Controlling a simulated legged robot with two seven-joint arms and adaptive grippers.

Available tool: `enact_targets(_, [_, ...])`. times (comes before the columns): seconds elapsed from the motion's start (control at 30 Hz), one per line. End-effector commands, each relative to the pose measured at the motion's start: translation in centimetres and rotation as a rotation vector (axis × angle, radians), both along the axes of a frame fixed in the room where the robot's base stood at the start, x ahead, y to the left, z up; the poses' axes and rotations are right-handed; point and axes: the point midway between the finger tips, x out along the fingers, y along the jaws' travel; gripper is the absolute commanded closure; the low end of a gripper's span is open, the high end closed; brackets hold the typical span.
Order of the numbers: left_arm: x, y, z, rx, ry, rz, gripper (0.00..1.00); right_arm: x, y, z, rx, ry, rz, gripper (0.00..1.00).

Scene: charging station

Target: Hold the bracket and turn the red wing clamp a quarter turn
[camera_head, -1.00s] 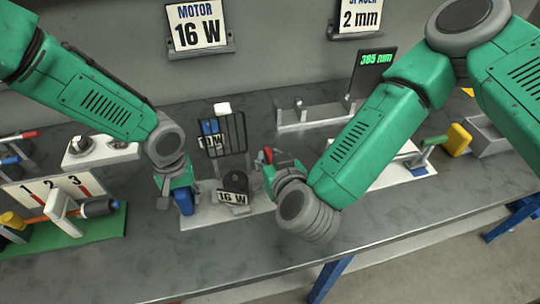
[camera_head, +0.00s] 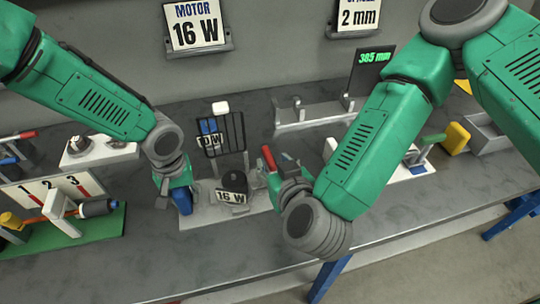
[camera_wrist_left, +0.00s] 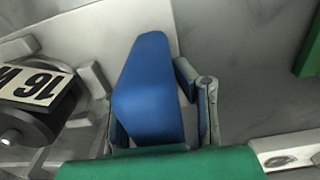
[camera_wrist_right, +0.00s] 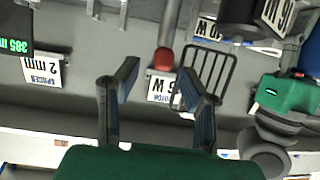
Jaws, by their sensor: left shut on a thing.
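The blue bracket (camera_head: 183,200) stands at the left end of a light base plate. My left gripper (camera_head: 172,187) is shut on it; the left wrist view shows the blue bracket (camera_wrist_left: 148,90) between the fingers. The red wing clamp (camera_head: 269,158) is at the right end of the fixture, its red bar slanting. In the right wrist view the red part (camera_wrist_right: 163,58) lies beyond and between the fingertips, apart from them. My right gripper (camera_wrist_right: 160,82) is open and empty, just right of the clamp. A black motor labelled 16 W (camera_head: 234,184) sits between the grippers.
A black wire guard (camera_head: 222,135) stands behind the motor. A green board with numbered slots (camera_head: 90,235) lies at left, a grey fixture with a 385 mm display (camera_head: 373,62) at back right. The bench front (camera_head: 290,255) is mostly clear.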

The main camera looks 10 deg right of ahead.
Motion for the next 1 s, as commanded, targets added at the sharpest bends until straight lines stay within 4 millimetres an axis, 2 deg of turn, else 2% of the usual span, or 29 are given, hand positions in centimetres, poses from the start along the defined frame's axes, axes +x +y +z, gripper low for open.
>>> enact_targets(0.1, [0.0,0.0,0.0,0.000,0.001,-0.001,1.00,-1.8,-0.1,0.7,-0.001,0.001,0.004,0.64])
enact_targets(0.23, [0.0,0.0,0.0,0.000,0.001,-0.001,1.00,-3.0,-0.2,1.2,0.001,0.001,0.002,0.64])
enact_targets(0.67, [0.0,0.0,0.0,0.000,0.001,-0.001,1.00,-3.4,-0.3,1.3,0.001,0.000,0.000,0.64])
enact_targets(0.7, [0.0,0.0,0.0,0.000,0.001,-0.001,0.61,-3.4,-0.3,1.3,0.001,0.000,0.000,0.64])
enact_targets(0.73, [0.0,0.0,0.0,0.000,0.001,-0.001,0.51,-3.4,-0.3,1.3,0.001,0.000,0.000,0.64])
enact_targets(1.0, [0.0,0.0,0.0,0.000,0.000,0.000,0.51,-3.3,-0.3,1.3,0.001,0.000,0.000,0.64])
